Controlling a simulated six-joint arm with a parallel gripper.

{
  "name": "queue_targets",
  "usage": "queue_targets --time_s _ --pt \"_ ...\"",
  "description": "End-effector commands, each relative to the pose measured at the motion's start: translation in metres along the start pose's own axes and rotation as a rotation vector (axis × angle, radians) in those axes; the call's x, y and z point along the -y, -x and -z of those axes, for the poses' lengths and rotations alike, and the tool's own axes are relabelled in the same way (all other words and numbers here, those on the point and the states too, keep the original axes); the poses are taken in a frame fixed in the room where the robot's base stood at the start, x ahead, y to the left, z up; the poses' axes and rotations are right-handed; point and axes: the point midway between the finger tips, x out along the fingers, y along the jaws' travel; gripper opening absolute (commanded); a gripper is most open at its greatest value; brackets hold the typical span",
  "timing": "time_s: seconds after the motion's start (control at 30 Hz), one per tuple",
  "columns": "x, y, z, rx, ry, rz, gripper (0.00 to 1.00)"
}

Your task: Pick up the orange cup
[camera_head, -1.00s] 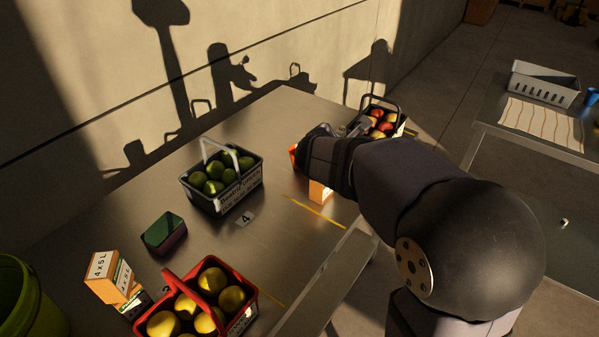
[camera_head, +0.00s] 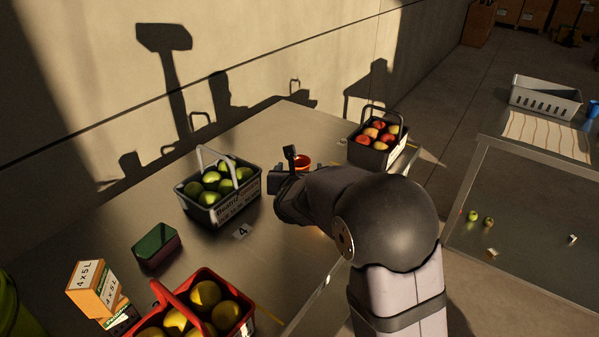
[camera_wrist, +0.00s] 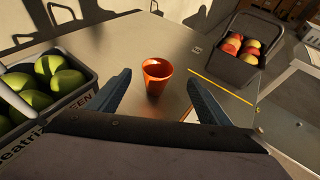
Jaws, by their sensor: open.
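The orange cup (camera_wrist: 156,77) stands upright on the metal table, and its open top shows in the wrist view. In the head view the cup (camera_head: 302,161) is partly hidden behind my gripper (camera_head: 289,161). In the wrist view my gripper (camera_wrist: 154,97) is open, with one dark finger on each side and the cup ahead, roughly centred between them. The gap between the fingers is empty, and I see no contact with the cup.
A basket of green apples (camera_head: 221,211) stands close left of my gripper. A dark basket of red and yellow apples (camera_head: 379,149) stands to the right. A red basket of yellow fruit (camera_head: 243,320), a green box (camera_head: 156,251) and orange cartons (camera_head: 86,283) are at front left.

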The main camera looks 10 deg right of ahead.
Motion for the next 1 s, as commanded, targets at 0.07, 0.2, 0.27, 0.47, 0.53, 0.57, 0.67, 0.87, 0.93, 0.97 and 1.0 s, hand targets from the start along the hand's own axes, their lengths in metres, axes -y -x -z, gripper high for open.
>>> queue_targets --time_s 0.07,0.2,0.27,0.47,0.53,0.57,0.67,0.87,0.93,0.97,1.0 --pt "0.0 -0.001 0.002 0.0 0.0 0.0 0.72" --pt "0.0 -0.004 0.002 0.0 0.0 0.001 0.72" --pt "0.0 -0.008 0.001 0.001 0.0 0.001 0.72" --pt "0.0 -0.021 0.002 -0.001 0.0 0.001 0.72" --pt "0.0 -0.022 0.002 0.0 0.0 0.0 0.72" --pt "0.0 -0.022 0.001 0.001 -0.001 0.0 0.72" --pt "-0.001 -0.024 0.001 0.001 -0.001 0.0 0.72" --pt "-0.002 -0.038 0.0 -0.001 -0.001 0.002 0.72" --pt "-0.003 -0.045 0.0 -0.001 0.0 0.002 0.72" --pt "-0.003 -0.048 0.0 -0.001 0.0 0.002 0.72" --pt "-0.004 -0.053 0.0 -0.001 -0.001 0.002 0.72"
